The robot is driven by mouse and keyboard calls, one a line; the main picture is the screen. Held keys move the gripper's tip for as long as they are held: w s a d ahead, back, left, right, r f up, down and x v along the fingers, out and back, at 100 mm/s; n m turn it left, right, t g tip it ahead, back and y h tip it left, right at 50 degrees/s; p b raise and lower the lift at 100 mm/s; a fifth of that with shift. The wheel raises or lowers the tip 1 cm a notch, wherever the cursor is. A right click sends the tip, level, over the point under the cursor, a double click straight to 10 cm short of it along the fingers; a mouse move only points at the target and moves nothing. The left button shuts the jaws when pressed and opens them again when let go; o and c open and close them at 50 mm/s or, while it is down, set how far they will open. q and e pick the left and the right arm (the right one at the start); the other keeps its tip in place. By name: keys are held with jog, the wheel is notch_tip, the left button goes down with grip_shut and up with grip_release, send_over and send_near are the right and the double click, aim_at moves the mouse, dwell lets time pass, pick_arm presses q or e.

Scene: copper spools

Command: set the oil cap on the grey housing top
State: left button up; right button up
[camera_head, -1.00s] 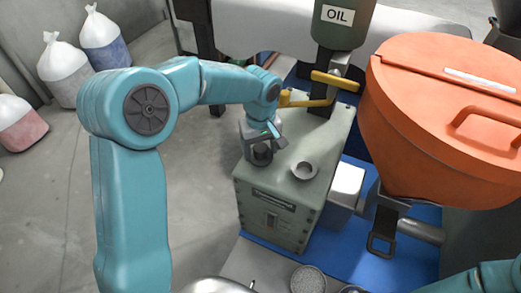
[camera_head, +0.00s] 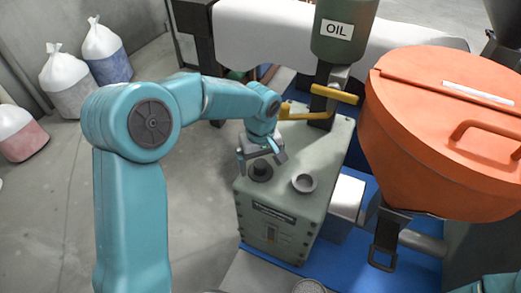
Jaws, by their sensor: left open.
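The dark round oil cap (camera_head: 260,172) sits on the grey-green housing top (camera_head: 325,165), near its left edge. A short grey open ring (camera_head: 304,182), like a filler neck, stands to its right, apart from the cap. My left gripper (camera_head: 261,159) is open just above the cap, with one finger at each side of it. Whether a finger still touches the cap is hard to tell. My right gripper is out of view; only a piece of my right arm shows in the lower right corner.
An oil tank (camera_head: 345,35) with a yellow lever (camera_head: 335,93) hangs behind the housing. A large orange hopper (camera_head: 435,130) stands close on the right. Filled bags (camera_head: 68,80) stand at the far left. The floor left of the housing is clear.

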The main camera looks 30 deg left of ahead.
aim_at(260, 164)
pick_arm(q)
notch_tip(260, 164, up, 11)
jog(key=shift+r, duration=0.2)
jog(key=shift+s, duration=0.1)
dwell(0.5)
